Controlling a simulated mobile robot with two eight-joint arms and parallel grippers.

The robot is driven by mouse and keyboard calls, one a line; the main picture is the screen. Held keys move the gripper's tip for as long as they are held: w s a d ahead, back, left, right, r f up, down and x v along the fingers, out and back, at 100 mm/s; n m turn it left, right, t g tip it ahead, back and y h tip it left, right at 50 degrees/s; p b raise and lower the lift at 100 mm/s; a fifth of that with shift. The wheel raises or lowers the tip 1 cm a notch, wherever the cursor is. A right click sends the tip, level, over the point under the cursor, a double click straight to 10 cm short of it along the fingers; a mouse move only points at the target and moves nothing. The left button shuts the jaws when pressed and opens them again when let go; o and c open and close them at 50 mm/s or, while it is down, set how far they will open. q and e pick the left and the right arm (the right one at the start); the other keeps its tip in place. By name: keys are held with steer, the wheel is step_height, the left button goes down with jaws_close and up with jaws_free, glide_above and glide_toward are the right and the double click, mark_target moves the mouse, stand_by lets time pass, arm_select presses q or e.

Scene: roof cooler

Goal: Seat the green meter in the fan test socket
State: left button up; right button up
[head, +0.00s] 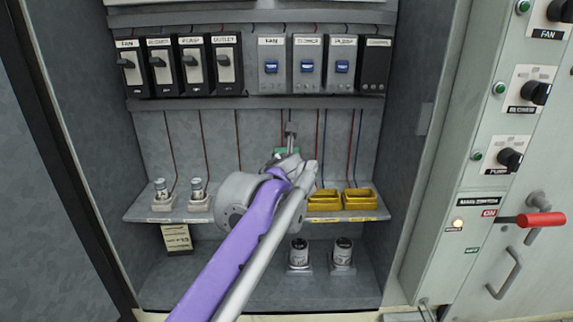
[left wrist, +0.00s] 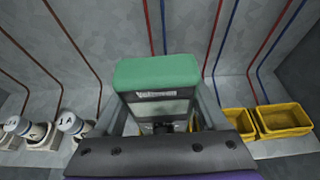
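In the head view only a bit of the green meter (head: 280,152) shows past my left gripper (head: 292,155), in front of the cabinet's back wall. No socket marked as the fan test socket can be made out; my arm hides the shelf's middle. My right gripper is not recognisable in view.
Two grey-topped cylinders (head: 180,192) stand in holders on the shelf's left. Two yellow bins (head: 341,199) sit on its right. Two more cylinders (head: 320,254) stand on the cabinet floor. Wires run down the back wall below the switches (head: 180,66). A red-handled lever (head: 541,219) is at right.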

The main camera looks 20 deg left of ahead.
arm_select(q)
steer(key=o, duration=0.4)
steer(key=v, duration=1)
steer(key=s+a+f+n+g, duration=0.2)
steer(key=s+a+f+n, duration=0.1)
steer(key=s+f+n, duration=0.55)
steer(key=s+a+f+n+g, duration=0.3)
steer(key=s+f+n, duration=0.2)
steer(key=f+n, duration=0.6)
steer(key=s+d+f+n+g+h, duration=0.1)
steer(key=s+f+n, duration=0.3)
steer(key=f, duration=0.2)
steer(key=s+d+f+n+h, duration=0.1)
steer(key=s+f+n, duration=0.3)
steer(key=f+n, duration=0.1)
steer(key=s+d+f+n+g+h, duration=0.1)
steer(key=s+f+n, duration=0.3)
steer(key=s+f, duration=0.1)
steer(key=shift+f+g+h, duration=0.3)
steer(key=shift+f+h, duration=0.1)
steer(key=shift+f, duration=0.5)
